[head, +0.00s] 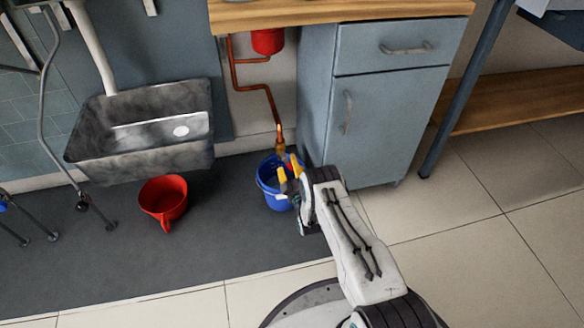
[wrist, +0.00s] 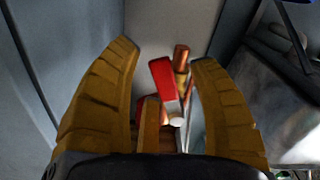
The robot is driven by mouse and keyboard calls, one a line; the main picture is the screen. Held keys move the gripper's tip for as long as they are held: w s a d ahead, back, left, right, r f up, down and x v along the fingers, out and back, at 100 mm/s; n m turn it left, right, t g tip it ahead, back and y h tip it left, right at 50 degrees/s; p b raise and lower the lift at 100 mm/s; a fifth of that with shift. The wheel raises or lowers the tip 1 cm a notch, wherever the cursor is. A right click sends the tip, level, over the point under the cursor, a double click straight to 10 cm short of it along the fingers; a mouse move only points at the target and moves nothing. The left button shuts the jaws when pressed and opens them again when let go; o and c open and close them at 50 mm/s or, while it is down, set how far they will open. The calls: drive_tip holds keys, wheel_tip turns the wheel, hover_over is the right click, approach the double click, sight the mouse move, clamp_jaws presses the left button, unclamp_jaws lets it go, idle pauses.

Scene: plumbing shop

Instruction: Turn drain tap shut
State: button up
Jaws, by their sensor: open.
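The drain tap has a red lever handle (wrist: 162,80) and a brass body (wrist: 150,125), and it joins a copper pipe (wrist: 181,60). In the head view the pipe (head: 270,98) comes down beside the cabinet to the brass tap (head: 280,143) above a blue bucket (head: 267,180). My gripper (head: 289,170) is at the tap, over the bucket. In the wrist view its yellow fingers (wrist: 165,62) are spread, one on each side of the red handle, with visible gaps. The lower part of the tap is partly hidden by my gripper's base.
A blue-grey cabinet (head: 385,120) stands close to the right of my gripper. A wooden counter (head: 340,12) is above. The tiled floor at right is clear.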

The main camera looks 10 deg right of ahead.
drive_tip(key=shift+c, duration=0.5)
clamp_jaws()
